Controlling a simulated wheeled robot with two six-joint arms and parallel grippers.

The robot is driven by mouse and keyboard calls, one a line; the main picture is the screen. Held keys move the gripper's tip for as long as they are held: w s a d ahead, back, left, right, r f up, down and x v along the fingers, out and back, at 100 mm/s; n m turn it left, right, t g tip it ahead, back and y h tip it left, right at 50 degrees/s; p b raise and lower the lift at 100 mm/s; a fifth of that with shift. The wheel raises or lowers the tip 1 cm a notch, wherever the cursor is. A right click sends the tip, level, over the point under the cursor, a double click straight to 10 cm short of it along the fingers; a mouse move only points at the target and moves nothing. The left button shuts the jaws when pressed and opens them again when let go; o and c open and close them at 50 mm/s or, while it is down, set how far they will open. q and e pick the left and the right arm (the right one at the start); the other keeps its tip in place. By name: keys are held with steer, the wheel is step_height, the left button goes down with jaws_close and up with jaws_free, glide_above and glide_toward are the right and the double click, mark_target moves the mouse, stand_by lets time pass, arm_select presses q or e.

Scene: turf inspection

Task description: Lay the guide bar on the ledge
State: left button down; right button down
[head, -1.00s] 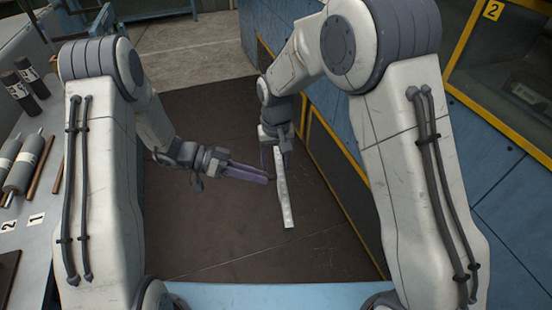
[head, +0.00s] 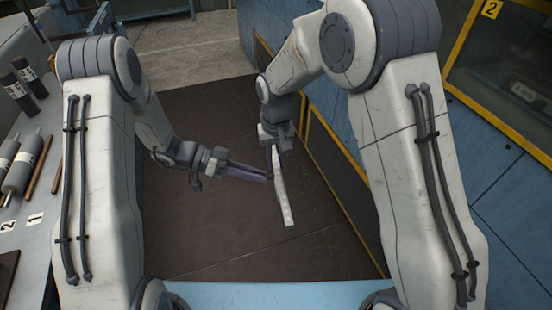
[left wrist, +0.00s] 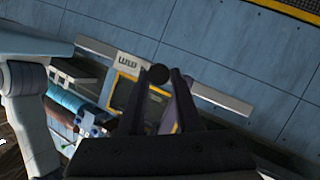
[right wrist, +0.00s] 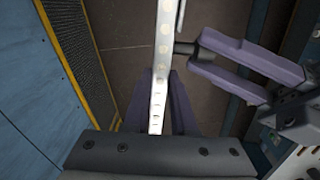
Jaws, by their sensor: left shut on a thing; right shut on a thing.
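The guide bar (head: 283,205) is a long, pale metal strip hanging over the dark floor in the head view. My right gripper (head: 274,158) is shut on its upper part. In the right wrist view the bar (right wrist: 163,50) runs up from between the purple fingers (right wrist: 160,115). My left gripper (head: 266,179) is close to the bar, left of it, and shut on a short dark round peg (right wrist: 187,47) whose end reaches the bar's edge. In the left wrist view the peg (left wrist: 160,73) shows in front of the bar (left wrist: 222,98). I cannot tell if they are joined. I cannot make out the ledge clearly.
The brown floor area (head: 200,240) between is clear.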

arm_select(q)
steer(key=shift+w+d, duration=0.1)
steer(key=shift+w, duration=0.05)
stand_by(0.3)
steer(key=c, duration=0.5)
jaws_free()
steer(key=shift+a, duration=0.2)
